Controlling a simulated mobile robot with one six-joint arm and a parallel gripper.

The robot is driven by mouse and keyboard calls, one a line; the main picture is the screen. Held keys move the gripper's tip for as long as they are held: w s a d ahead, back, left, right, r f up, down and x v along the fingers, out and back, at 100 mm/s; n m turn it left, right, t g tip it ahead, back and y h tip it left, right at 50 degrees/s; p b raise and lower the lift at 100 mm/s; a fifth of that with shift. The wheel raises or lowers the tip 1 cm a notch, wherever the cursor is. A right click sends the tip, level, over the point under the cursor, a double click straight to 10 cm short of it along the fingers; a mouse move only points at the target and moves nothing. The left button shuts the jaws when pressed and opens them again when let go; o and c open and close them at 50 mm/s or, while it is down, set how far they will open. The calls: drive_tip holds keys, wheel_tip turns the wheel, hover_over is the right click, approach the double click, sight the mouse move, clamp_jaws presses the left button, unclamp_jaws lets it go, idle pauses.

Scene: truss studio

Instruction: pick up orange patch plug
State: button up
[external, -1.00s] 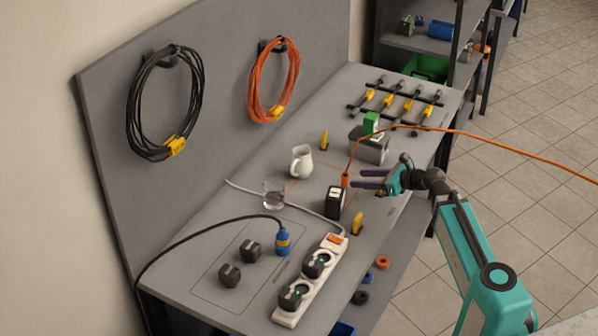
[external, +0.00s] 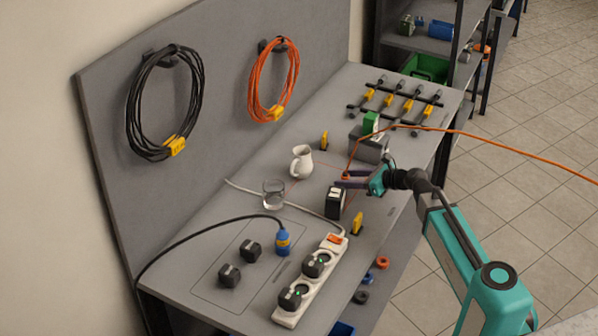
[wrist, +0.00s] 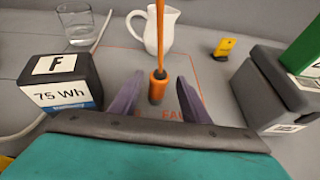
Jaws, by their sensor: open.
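The orange patch plug (wrist: 157,88) stands upright on the bench in the wrist view, with an orange cable rising from its top. It is between the two purple fingers of my gripper (wrist: 160,94), with a visible gap on each side. My gripper is open and empty. In the external view the gripper (external: 350,181) reaches in from the right at the plug, low over the bench. The fingers there hide most of the plug.
A black 75 Wh block (wrist: 60,92) stands close left of the fingers. A grey box (wrist: 275,95) with a green block (wrist: 306,50) stands to the right. A white jug (wrist: 154,32) and a glass (wrist: 76,24) stand beyond. A power strip (external: 312,280) lies nearer.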

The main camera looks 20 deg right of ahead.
drive_tip(key=shift+x, duration=2.45)
drive_tip(key=shift+s, duration=0.1)
clamp_jaws()
